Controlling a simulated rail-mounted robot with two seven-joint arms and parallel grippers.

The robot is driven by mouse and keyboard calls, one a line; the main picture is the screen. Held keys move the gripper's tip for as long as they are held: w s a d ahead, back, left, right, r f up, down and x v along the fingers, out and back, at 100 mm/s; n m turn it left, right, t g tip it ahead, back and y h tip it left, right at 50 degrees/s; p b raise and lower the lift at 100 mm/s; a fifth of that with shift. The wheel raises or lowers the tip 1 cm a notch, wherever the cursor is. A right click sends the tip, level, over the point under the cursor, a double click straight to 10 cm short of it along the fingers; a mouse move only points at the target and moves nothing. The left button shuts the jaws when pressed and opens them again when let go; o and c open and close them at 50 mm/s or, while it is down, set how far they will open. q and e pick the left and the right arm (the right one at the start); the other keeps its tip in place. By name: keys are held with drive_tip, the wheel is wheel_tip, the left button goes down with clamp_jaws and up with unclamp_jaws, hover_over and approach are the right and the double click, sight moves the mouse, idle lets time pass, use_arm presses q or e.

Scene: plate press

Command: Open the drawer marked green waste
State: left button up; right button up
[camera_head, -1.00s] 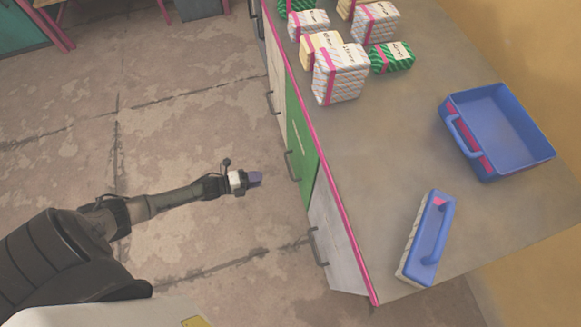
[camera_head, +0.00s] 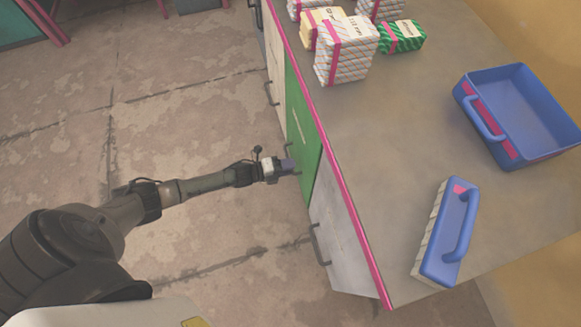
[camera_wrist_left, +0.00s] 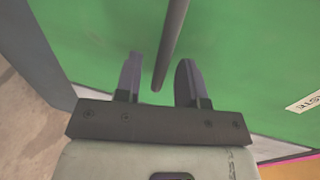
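The green drawer front (camera_head: 301,135) is in the side of the counter in the head view, between a white front and a grey one. In the left wrist view, the green front (camera_wrist_left: 240,60) fills most of the picture, with a pale label (camera_wrist_left: 307,101) ending in "STE" at the right. Its dark bar handle (camera_wrist_left: 170,45) reaches down between the two fingers of my left gripper (camera_wrist_left: 160,82). The fingers are open, with gaps on both sides of the bar. In the head view my left gripper (camera_head: 289,166) is at the handle. My right gripper is not in view.
The grey front (camera_head: 338,235) with its own handle (camera_head: 319,245) is nearer. On the countertop (camera_head: 390,130) are several wrapped packages (camera_head: 346,50), a blue tray (camera_head: 525,110) and a blue-backed brush (camera_head: 447,230). The floor (camera_head: 190,110) beside the counter is clear.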

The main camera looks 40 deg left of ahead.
use_arm(q)
drive_tip(key=shift+w+d+f, duration=0.1)
drive_tip(key=shift+w+d, duration=0.2)
drive_tip(key=shift+w, duration=0.15)
clamp_jaws()
idle(0.4)
